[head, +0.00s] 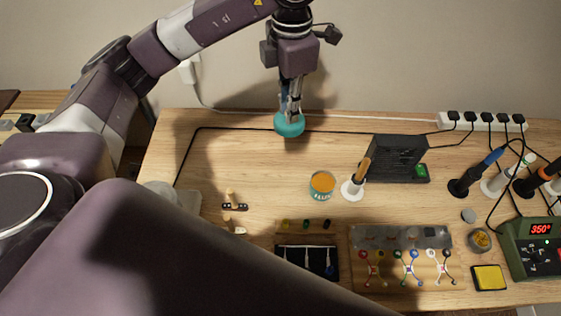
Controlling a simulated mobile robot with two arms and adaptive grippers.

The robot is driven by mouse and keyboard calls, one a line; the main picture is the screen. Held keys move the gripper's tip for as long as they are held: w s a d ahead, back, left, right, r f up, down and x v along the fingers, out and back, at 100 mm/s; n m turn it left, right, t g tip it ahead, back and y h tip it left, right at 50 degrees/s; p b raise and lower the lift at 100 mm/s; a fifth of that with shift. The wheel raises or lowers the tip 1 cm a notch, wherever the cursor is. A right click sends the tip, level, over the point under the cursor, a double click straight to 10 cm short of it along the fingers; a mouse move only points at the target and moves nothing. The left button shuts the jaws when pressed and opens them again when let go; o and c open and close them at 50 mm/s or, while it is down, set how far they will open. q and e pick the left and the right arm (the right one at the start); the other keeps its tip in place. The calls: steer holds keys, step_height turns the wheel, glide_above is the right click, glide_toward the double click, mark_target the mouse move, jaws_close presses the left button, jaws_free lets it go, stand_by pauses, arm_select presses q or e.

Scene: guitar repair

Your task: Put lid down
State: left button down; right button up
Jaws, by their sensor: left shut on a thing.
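My left gripper (291,105) points down near the back of the wooden bench and is shut on a round teal lid (289,125). The lid is at or just above the bench top; I cannot tell whether it touches. An open tin (322,185) with a teal label and orange contents stands to the front right of the lid, apart from it. My right gripper is not in view.
A brush in a white holder (353,188) and a black fan unit (395,158) stand right of the tin. Soldering irons in stands (470,181) and a green station (535,246) are far right. A black cable (235,128) runs along the back. The bench left of the tin is mostly clear.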

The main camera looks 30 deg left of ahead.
arm_select(q)
steer(key=a+f, duration=0.1)
steer(key=f, duration=0.4)
steer(key=a+f, duration=0.2)
steer(key=f, duration=0.3)
steer(key=a+f+b, duration=0.1)
steer(key=f, duration=0.5)
steer(key=shift+a, duration=0.15)
step_height(320, 180, down, 5)
steer(key=shift+w+f+p, duration=0.1)
steer(key=shift+p, duration=0.2)
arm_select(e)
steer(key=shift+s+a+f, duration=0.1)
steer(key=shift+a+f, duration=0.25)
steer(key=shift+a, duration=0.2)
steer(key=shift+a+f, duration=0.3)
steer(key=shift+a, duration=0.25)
arm_select(q)
steer(key=c, duration=2.3)
jaws_free()
steer(key=shift+f, duration=0.15)
steer(key=shift+c, duration=0.2)
steer(key=o, duration=0.4)
steer(key=shift+o, duration=0.2)
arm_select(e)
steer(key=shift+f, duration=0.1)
